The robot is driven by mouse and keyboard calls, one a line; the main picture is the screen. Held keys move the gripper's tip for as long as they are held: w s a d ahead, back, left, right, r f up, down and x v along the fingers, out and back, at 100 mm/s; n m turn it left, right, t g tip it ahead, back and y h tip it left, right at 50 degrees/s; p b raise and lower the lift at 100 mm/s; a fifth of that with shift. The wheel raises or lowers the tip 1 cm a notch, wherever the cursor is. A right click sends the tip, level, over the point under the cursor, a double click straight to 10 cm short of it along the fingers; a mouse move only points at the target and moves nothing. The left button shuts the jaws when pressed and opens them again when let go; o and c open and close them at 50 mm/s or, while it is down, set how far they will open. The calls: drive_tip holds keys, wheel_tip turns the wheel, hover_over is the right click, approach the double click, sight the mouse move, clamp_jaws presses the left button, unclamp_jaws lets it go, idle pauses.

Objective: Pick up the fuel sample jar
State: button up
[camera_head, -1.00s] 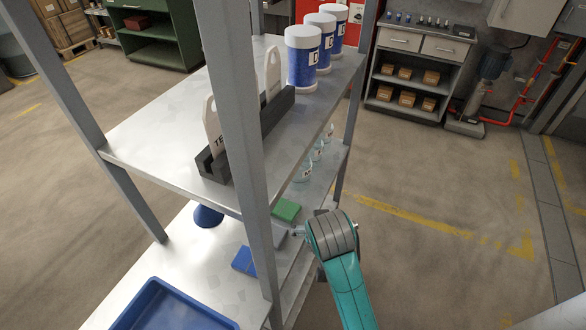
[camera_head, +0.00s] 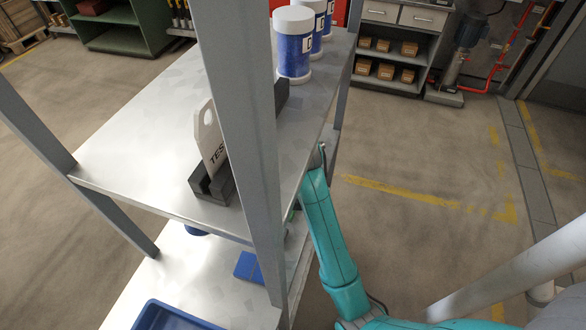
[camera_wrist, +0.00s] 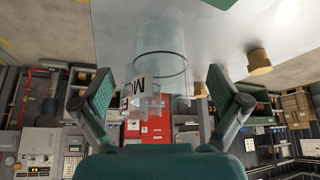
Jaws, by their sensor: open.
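A clear glass jar (camera_wrist: 160,70) with a dark ring shows in the wrist view, straight ahead and between the fingers of my gripper (camera_wrist: 160,95). The gripper is open, one finger on each side, with no visible contact on the jar. White labels with dark letters (camera_wrist: 138,92) show at the jar's left; more clear jars overlap behind it, so I cannot tell which label belongs to which jar. The jar appears to stand on a grey shelf surface (camera_wrist: 225,35). In the head view my gripper and the jars are hidden by the upper shelf and my arm.
The upper shelf (camera_head: 130,150) and its post (camera_head: 245,130) are close to my arm. Blue-and-white containers (camera_head: 293,55) and a dark rack (camera_head: 212,188) stand on that shelf. Tan capped pieces (camera_wrist: 260,62) are at the right in the wrist view. The floor right of the shelf is open.

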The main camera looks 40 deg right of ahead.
drive_tip(key=w+d, duration=0.2)
drive_tip(key=w, duration=0.1)
drive_tip(key=w+d, duration=0.1)
drive_tip(key=shift+w+f, duration=0.2)
drive_tip(key=shift+f, duration=0.15)
drive_tip(key=shift+w+f, duration=0.15)
drive_tip(key=shift+f, duration=0.05)
drive_tip(key=shift+c, duration=0.3)
drive_tip(key=c, duration=1.3)
drive_tip(key=shift+r, duration=0.25)
drive_tip(key=shift+s+d, duration=0.2)
drive_tip(key=s+d, duration=0.9)
drive_tip(key=s, duration=0.5)
drive_tip(key=shift+s+d, duration=0.35)
